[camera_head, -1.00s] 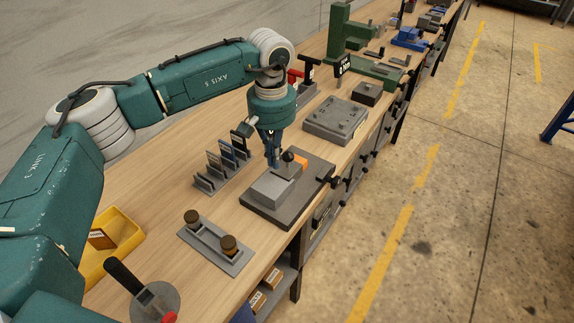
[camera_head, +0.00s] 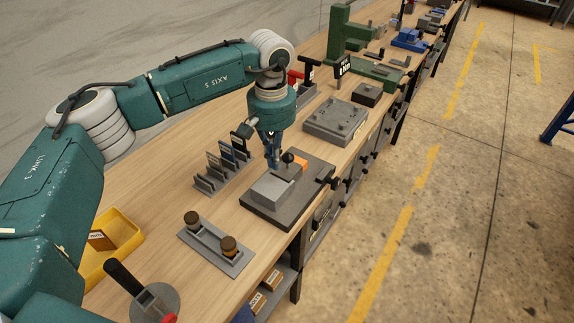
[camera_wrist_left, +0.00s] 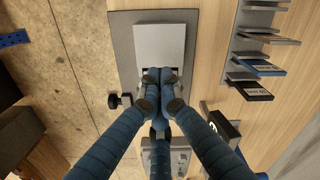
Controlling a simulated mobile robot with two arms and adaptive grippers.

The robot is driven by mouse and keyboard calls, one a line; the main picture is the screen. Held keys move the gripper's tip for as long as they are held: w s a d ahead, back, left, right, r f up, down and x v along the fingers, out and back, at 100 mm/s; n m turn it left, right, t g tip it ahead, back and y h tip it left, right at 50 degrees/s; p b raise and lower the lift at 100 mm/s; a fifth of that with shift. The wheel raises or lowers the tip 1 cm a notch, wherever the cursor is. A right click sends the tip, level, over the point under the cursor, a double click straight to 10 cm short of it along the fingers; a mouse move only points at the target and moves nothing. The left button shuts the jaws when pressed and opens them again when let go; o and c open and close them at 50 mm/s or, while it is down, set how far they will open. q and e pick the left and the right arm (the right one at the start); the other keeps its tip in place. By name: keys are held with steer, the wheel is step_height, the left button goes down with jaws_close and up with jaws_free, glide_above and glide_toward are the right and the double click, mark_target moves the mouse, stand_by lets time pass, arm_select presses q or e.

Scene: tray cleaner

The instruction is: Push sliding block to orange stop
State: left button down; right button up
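The sliding block (camera_head: 268,188) is light grey and lies on a dark plate (camera_head: 250,207) on the bench. In the left wrist view, the block (camera_wrist_left: 160,44) lies just beyond my fingertips. The orange stop (camera_head: 301,163) shows in the head view at the plate's far part, beside a black ball knob (camera_head: 288,157). My left gripper (camera_head: 273,163) points down over the plate, at the block's far end. In the left wrist view, its blue fingers (camera_wrist_left: 162,76) are together at the block's edge; whether they touch it I cannot tell. The stop is hidden there.
A black clamp knob (camera_head: 334,183) sits at the plate's side. A rack of upright plates (camera_head: 222,163) stands left of it. A grey holder with two brown knobs (camera_head: 213,246) is nearer, and a grey fixture (camera_head: 335,121) is farther along. A yellow bin (camera_head: 112,252) is at left.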

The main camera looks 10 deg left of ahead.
mark_target(282, 174)
arm_select(q)
steer(key=shift+f, duration=0.1)
steer(key=shift+f+b, duration=1.5)
steer(key=shift+f, duration=0.25)
steer(key=shift+w+d+r, duration=0.1)
steer(key=shift+w+d, duration=0.15)
steer(key=shift+w, duration=0.5)
steer(key=shift+w+d, duration=0.25)
steer(key=shift+w, duration=0.45)
steer(key=shift+w+r, duration=0.1)
steer(key=shift+r, duration=0.05)
steer(key=shift+s+b, duration=0.2)
steer(key=shift+b, duration=0.1)
